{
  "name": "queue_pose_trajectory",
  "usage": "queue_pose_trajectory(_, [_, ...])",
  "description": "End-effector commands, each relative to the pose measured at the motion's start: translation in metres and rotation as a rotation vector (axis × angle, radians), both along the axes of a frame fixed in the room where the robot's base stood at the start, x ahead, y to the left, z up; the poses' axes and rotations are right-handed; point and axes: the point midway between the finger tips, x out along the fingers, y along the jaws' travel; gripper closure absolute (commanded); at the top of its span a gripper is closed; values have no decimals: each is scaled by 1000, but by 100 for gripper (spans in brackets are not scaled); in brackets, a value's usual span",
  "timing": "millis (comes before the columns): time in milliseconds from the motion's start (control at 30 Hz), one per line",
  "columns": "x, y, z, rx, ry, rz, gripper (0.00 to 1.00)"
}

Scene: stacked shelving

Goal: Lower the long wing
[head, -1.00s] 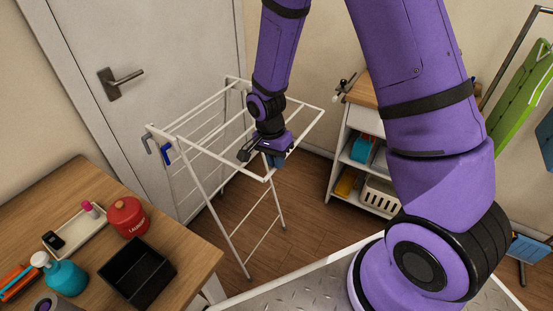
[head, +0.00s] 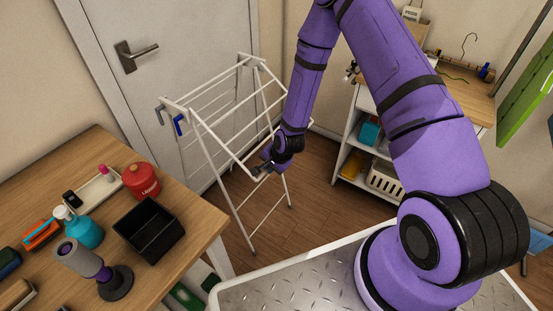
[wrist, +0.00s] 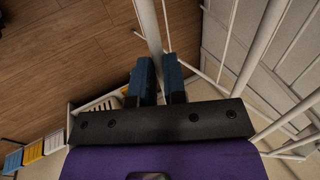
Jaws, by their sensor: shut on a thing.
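The white drying rack (head: 233,205) stands on the wood floor in front of the door. Its long wing (head: 222,148) slopes down toward the right from the rack's top, its outer corner at my gripper (head: 262,168). In the wrist view my gripper (wrist: 158,62) has its two blue fingers on either side of a white tube of the wing (wrist: 149,25), shut on it. A blue catch (head: 179,125) and a grey catch (head: 161,115) sit at the rack's left upper end. My wrist hides part of the wing's outer edge.
A wooden table (head: 205,215) with a black bin (head: 150,231), a red canister (head: 142,181) and bottles is at the left. A white shelf cart (head: 346,135) with a basket (head: 385,180) stands behind right. Open floor (head: 320,170) lies between rack and cart.

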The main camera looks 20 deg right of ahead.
Motion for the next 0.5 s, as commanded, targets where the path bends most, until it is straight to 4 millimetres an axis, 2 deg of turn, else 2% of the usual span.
queue_pose_trajectory(100, [10,7,-24,47,-57,-4,100])
queue_pose_trajectory(500, [59,42,-86,198,-273,-5,100])
